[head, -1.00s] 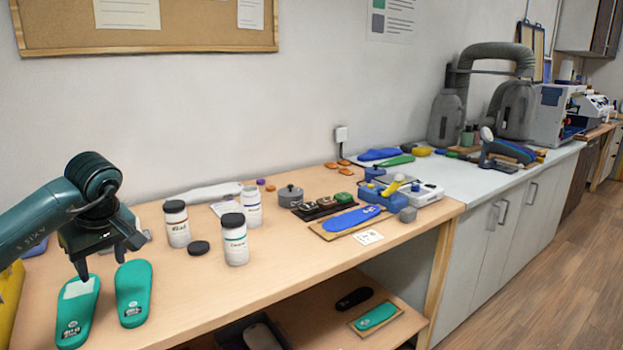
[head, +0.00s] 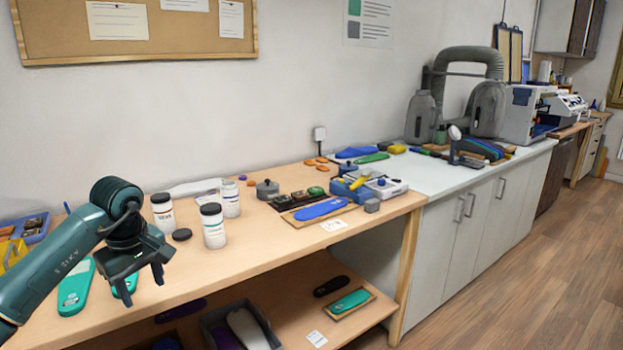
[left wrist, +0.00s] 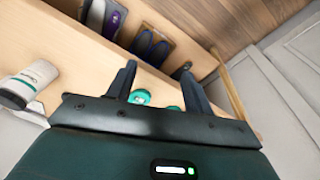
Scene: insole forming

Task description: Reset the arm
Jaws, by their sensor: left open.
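My left gripper (head: 145,287) is open and empty, above the front left part of the wooden bench (head: 265,245). Its two fingers also show apart in the left wrist view (left wrist: 158,68), with nothing between them. A teal insole (head: 74,292) lies on the bench to the left of the gripper, partly covered by my arm. A second teal insole (head: 118,291) lies beside it, mostly hidden behind the gripper. Small teal patches (left wrist: 140,97) show between the fingers in the left wrist view. My right gripper is not in view.
White jars (head: 214,228) and a dark lid (head: 182,234) stand right of the gripper. A blue insole (head: 320,208) and a blue-and-white device (head: 365,186) lie farther right. A lower shelf (head: 300,300) holds a bin and insoles. The bench front between jars and edge is clear.

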